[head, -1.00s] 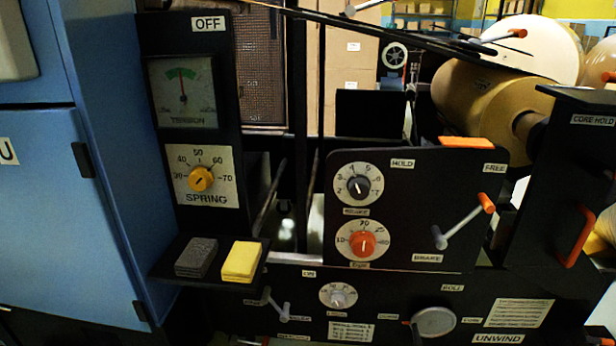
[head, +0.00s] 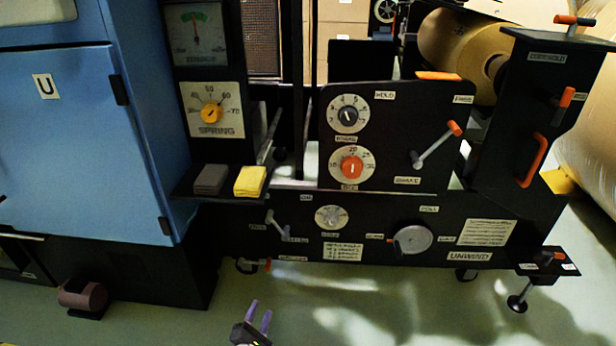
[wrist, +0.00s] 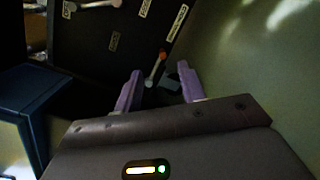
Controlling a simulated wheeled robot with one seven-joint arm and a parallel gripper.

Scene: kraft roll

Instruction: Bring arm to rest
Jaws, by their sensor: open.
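My gripper (head: 259,317) shows at the bottom of the head view, low in front of the machine and above the green floor. Its two purple fingers are apart with nothing between them. In the wrist view the fingers (wrist: 158,92) also stand apart and empty. Beyond them is the lower part of the black machine panel, with a small orange-tipped lever (wrist: 155,68). The rest of my arm is hidden in the head view.
The black unwind machine (head: 390,220) with dials and levers stands ahead. A blue cabinet (head: 85,140) is at left, with a brown roller-like part (head: 82,296) low down. A kraft roll (head: 460,50) sits behind. The floor (head: 400,305) in front is clear.

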